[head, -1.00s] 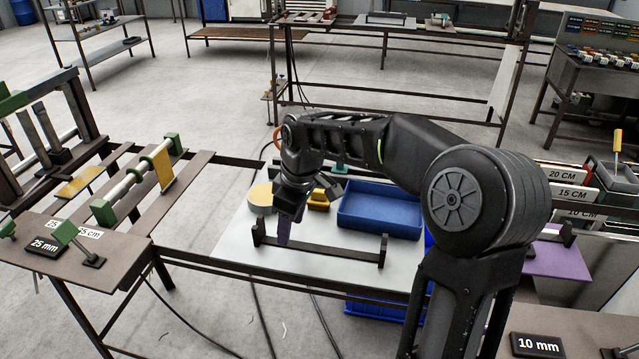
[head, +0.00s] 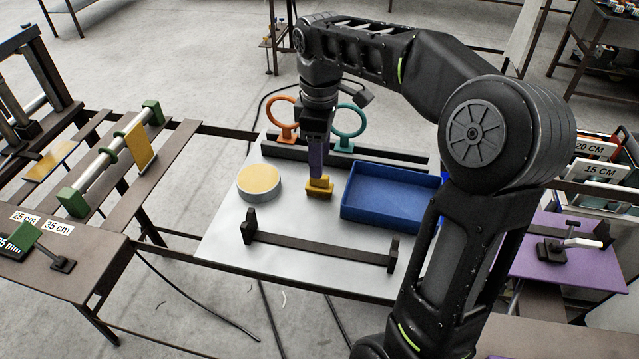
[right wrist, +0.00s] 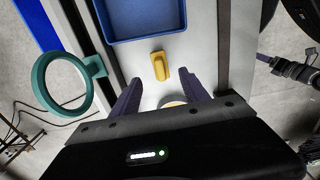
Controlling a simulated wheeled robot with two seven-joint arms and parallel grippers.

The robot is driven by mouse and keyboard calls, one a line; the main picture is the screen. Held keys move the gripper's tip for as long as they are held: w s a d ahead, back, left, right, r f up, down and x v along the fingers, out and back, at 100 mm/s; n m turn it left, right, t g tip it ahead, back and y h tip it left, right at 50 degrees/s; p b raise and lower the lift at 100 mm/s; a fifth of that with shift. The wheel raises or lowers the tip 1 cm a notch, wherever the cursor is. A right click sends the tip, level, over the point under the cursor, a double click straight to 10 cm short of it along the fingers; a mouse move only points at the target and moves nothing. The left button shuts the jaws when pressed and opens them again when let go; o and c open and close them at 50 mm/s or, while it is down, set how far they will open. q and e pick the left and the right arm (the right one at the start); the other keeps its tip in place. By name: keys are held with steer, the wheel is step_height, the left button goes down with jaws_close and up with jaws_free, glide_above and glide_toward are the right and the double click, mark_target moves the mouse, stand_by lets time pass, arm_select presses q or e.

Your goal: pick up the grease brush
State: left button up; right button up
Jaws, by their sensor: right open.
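The grease brush appears to be the small yellow piece (head: 319,190) on the pale metal table top, between the round tin and the blue tray. It also shows in the right wrist view (right wrist: 160,66), lying flat with a raised ridge along it. My right gripper (head: 319,174) points down over it in the head view and hides part of it. In the right wrist view my right gripper (right wrist: 158,84) has its two purple fingers apart, with nothing between them. The brush lies ahead of the fingertips there. My left gripper is not in view.
A round tin with a yellow top (head: 259,180) stands left of the brush. A blue tray (head: 392,216) stands right. A dark bar rack (head: 320,254) lies in front. Orange (head: 284,133) and teal (head: 346,144) rings stand behind, close to my right gripper.

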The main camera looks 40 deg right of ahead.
mark_target(319, 185)
steer(key=shift+f, duration=1.1)
steer(key=shift+f+p, duration=0.6)
steer(key=shift+f, duration=2)
jaws_close()
